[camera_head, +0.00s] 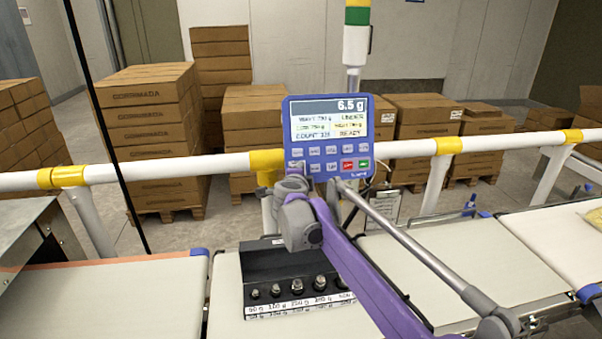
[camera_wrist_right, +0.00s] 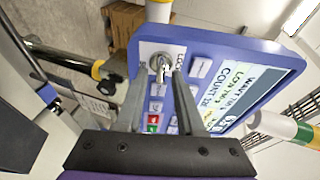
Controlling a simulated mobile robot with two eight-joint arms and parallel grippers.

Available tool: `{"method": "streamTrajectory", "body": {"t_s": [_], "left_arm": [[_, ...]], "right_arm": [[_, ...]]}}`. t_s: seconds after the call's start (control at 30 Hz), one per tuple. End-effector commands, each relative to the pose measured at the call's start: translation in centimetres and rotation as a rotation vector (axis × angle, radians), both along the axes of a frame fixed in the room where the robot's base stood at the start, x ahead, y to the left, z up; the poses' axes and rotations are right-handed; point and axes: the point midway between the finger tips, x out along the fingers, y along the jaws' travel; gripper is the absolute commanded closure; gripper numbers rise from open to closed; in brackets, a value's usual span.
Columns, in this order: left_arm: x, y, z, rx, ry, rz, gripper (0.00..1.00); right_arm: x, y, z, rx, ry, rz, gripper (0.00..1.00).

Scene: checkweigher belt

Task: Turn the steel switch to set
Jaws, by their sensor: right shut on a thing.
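The blue control panel (camera_head: 328,133) is mounted at the white rail, and its display reads 6.5 g. In the right wrist view, the steel switch (camera_wrist_right: 160,62) sits on a pale plate at one corner of the panel (camera_wrist_right: 215,50), beside lettering I cannot read fully. My right gripper (camera_wrist_right: 160,85) is shut on the switch, with its two grey fingertips on either side of it. In the head view, my right gripper (camera_head: 296,180) is at the panel's lower left corner and hides most of the switch. My left gripper is not in view.
A black block with several steel weights (camera_head: 290,265) stands on the belt below the panel. The white rail (camera_head: 160,168) with yellow collars runs across behind the belts. A green, white and yellow signal tower (camera_head: 356,45) rises behind the panel. Stacked cartons (camera_head: 150,130) stand beyond.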

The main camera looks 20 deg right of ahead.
Motion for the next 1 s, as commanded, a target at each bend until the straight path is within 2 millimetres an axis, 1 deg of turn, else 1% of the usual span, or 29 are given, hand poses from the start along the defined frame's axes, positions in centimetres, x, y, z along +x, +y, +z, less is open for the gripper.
{"method": "streamTrajectory", "body": {"t_s": [0.2,0.6,0.63,0.67,0.9,1.0], "left_arm": [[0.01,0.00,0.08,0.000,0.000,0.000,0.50],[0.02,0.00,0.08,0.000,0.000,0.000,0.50],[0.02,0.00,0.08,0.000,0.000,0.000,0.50],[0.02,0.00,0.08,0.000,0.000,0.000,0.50],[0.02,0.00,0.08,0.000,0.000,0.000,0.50],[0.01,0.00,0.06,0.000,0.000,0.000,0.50]], "right_arm": [[0.02,0.03,0.01,0.035,-0.009,-0.009,1.00],[0.03,0.03,-0.01,0.041,-0.011,-0.011,1.00],[0.03,0.03,-0.01,0.041,-0.011,-0.011,0.61],[0.03,0.03,-0.01,0.041,-0.011,-0.011,0.56],[-0.02,0.03,0.01,0.040,-0.011,-0.011,0.56],[-0.41,0.29,0.14,0.039,-0.010,-0.010,0.56]]}}
